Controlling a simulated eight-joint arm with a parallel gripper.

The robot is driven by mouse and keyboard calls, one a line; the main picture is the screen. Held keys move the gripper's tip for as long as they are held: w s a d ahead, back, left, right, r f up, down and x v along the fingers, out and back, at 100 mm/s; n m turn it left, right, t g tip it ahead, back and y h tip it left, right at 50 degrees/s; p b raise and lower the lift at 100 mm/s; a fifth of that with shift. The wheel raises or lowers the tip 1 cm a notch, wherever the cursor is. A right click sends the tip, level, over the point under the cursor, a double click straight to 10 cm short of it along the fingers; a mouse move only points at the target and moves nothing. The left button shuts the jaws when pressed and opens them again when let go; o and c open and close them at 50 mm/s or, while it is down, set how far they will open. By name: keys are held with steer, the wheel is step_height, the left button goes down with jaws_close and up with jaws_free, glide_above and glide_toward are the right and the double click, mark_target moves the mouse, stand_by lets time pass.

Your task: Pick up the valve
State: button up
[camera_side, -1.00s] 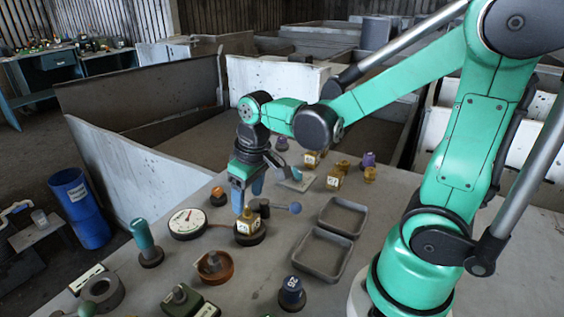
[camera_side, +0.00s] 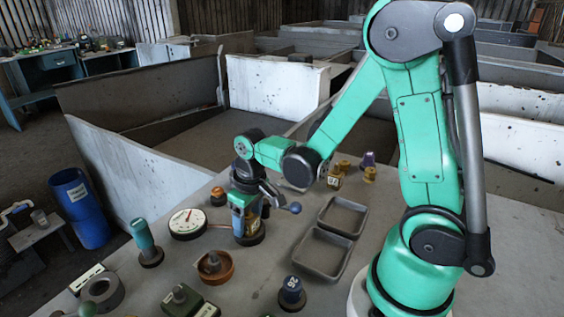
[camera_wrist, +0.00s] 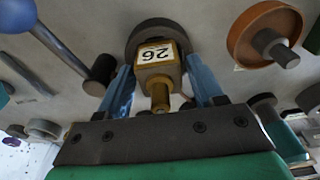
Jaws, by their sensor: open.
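A brass valve body (camera_wrist: 158,65) with a white label reading 26, upside down in the wrist view, stands on a dark round base (camera_wrist: 150,27). Its brass stem points toward my wrist. My gripper (camera_wrist: 160,72) is open, with one blue finger on each side of the brass body. The left finger looks close to the body; I cannot tell whether either touches. In the side view my gripper (camera_side: 246,216) points down over the dark base (camera_side: 250,239), and its fingers hide most of the brass body.
A lever with a blue ball (camera_side: 295,208) is close to the right of my gripper. Two grey trays (camera_side: 359,234) lie farther right. A white dial gauge (camera_side: 187,223) stands left, and a copper-coloured round part (camera_side: 215,267) in front. A teal-handled part (camera_side: 144,238) stands farther left.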

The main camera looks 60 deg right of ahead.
steer(key=shift+c, duration=0.2)
jaws_close()
steer(key=shift+r, duration=0.2)
